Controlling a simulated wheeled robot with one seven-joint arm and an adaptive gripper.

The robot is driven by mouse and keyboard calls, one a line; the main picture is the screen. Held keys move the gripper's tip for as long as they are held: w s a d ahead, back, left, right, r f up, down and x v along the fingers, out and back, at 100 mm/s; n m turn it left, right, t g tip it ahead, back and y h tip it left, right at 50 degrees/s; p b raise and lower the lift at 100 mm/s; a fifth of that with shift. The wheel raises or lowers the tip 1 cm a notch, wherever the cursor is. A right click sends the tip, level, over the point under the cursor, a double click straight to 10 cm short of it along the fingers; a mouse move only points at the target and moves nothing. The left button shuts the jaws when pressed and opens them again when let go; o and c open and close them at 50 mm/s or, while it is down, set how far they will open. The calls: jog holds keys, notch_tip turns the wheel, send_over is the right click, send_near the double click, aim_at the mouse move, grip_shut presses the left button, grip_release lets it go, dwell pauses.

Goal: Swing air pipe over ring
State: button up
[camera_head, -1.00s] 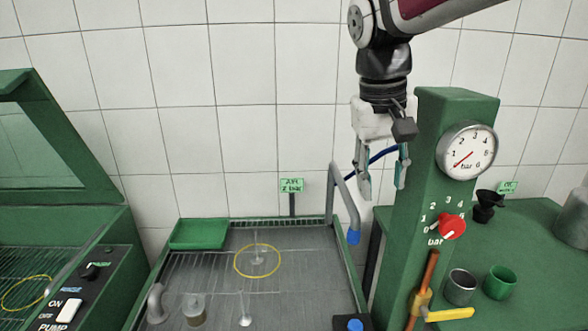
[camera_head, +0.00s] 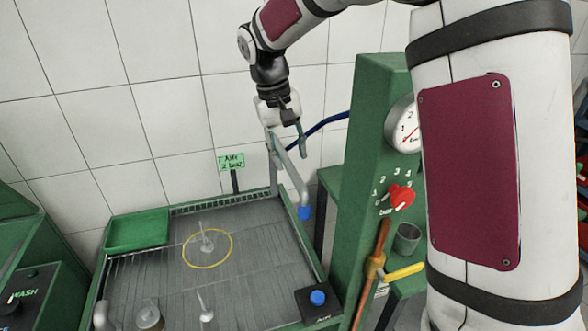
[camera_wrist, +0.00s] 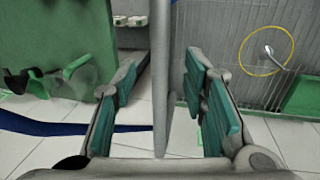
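The air pipe (camera_head: 292,178) is a bent grey tube with a blue tip (camera_head: 304,212), standing at the back right edge of the grey tray. The yellow ring (camera_head: 207,249) lies on the tray, left of the pipe's tip, around a small clear stand; it also shows in the wrist view (camera_wrist: 265,50). My gripper (camera_head: 288,152) is at the upper part of the pipe. In the wrist view the pipe (camera_wrist: 162,85) runs between my teal-padded fingers, with a gap visible on each side. My gripper is open.
A green column (camera_head: 360,170) with gauge and red knob (camera_head: 401,197) stands close right of the pipe. A blue hose (camera_head: 325,122) runs behind my gripper. A green bin (camera_head: 137,230) sits at the tray's back left. A black box with a blue button (camera_head: 318,298) is at front right.

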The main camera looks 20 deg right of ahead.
aim_at(295, 174)
jog(key=f, duration=0.2)
jog(key=d+f, duration=0.1)
jog(key=f, duration=0.2)
jog(key=shift+f+p, duration=0.3)
jog(key=shift+p, duration=0.05)
jog(key=shift+c, duration=0.4)
grip_shut()
